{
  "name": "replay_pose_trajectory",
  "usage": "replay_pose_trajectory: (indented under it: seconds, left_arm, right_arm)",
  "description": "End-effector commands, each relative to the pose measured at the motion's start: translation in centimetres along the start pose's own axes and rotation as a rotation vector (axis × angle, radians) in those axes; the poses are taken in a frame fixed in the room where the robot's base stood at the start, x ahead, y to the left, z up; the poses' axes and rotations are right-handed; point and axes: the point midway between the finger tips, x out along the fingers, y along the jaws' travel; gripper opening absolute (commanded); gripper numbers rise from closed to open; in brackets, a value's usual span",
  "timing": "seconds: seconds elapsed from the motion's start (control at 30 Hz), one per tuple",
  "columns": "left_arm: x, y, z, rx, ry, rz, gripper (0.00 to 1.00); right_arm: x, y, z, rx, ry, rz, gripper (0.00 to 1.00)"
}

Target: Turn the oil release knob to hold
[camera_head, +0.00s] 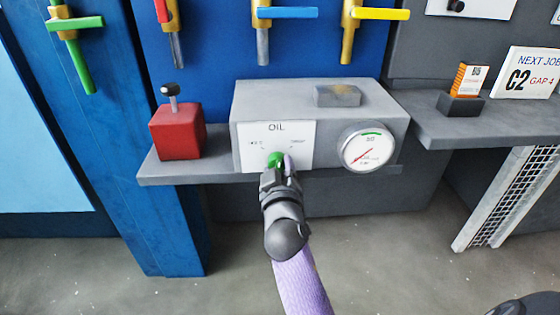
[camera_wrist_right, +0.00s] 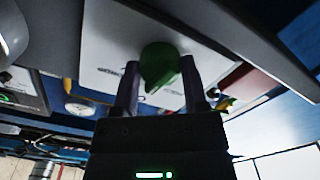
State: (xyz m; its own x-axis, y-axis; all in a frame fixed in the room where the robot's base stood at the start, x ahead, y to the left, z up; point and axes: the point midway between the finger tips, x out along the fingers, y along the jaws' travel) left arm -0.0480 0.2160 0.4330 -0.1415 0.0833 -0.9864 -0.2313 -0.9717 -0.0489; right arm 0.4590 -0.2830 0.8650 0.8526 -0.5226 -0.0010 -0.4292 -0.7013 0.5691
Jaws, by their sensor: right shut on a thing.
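The oil release knob (camera_head: 274,159) is green and sits low on the white OIL plate (camera_head: 301,157) on the front of a grey box. In the right wrist view the green knob (camera_wrist_right: 160,66) stands between the two fingers of my right gripper (camera_wrist_right: 158,82). My right gripper (camera_head: 282,166) is shut on the knob and hides part of it in the head view. The plate has small markings left and right of the knob, too small to read. My left gripper is not in view.
A round gauge (camera_head: 368,147) with a red needle is right of the plate. A red box (camera_head: 177,131) with a black-knobbed lever stands left on the grey shelf (camera_head: 215,174). Coloured valve handles hang above. A right-hand shelf holds an orange box (camera_head: 468,80) and a NEXT JOB sign (camera_head: 527,73).

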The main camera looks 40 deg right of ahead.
Motion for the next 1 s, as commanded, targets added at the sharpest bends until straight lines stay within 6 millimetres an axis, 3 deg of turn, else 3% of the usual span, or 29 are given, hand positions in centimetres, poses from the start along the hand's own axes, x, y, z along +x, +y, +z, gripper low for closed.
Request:
replay_pose_trajectory:
  seconds: [0.6,1.0]
  left_arm:
    - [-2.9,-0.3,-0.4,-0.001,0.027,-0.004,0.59]
    - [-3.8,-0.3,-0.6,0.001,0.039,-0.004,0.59]
  right_arm:
    - [0.0,0.2,-0.2,-0.58,0.003,0.0,0.0]
    - [0.0,0.2,-0.2,-0.862,0.002,0.002,0.0]
